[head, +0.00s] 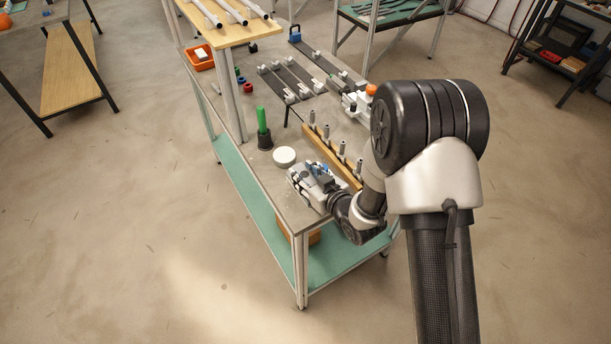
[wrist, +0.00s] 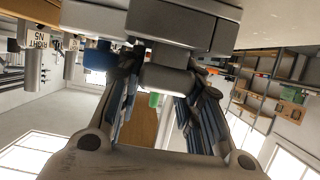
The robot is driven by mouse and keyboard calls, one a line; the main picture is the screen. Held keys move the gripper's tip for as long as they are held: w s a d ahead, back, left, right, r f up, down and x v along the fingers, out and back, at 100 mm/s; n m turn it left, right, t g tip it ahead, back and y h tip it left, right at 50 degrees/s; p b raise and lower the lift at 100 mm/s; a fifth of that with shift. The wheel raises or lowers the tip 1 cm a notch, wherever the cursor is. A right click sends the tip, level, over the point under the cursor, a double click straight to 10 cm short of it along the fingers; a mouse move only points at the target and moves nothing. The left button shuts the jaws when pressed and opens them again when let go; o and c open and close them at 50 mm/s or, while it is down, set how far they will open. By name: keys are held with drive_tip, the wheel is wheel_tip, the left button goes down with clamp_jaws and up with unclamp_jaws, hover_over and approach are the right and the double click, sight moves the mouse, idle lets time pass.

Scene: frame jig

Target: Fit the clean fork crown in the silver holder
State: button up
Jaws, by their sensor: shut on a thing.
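My gripper (head: 318,182) is low over the near end of the workbench, beside a wooden rail. In the wrist view my gripper's fingers (wrist: 160,95) are shut on a grey metal piece (wrist: 168,77) with a rounded end. I cannot tell for sure that it is the fork crown, or whether it is clean. The wooden rail (head: 322,151) carries several upright silver pegs. Dark rails with silver blocks (head: 290,97) lie farther back. I cannot tell which part is the silver holder. A block labelled "RIGHT NS" (wrist: 38,42) shows at the left of the wrist view.
A white round tub (head: 284,157) and a green bottle in a dark cup (head: 263,130) stand left of my gripper. A raised wooden shelf (head: 225,32) and an orange bin (head: 200,60) are at the back left. An orange-topped item (head: 371,90) is partly behind my arm.

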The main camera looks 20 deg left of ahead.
drive_tip(key=shift+s+d+f, duration=0.15)
drive_tip(key=shift+d+f, duration=0.05)
drive_tip(key=shift+f, duration=0.35)
drive_tip(key=o, duration=1.2)
drive_tip(key=shift+f, duration=0.1)
drive_tip(key=shift+o, duration=0.2)
drive_tip(key=shift+s+d, duration=0.3)
drive_tip(key=shift+d, duration=0.1)
drive_tip(key=r+v, duration=0.1)
drive_tip(key=v, duration=0.9)
drive_tip(key=shift+r, duration=0.5)
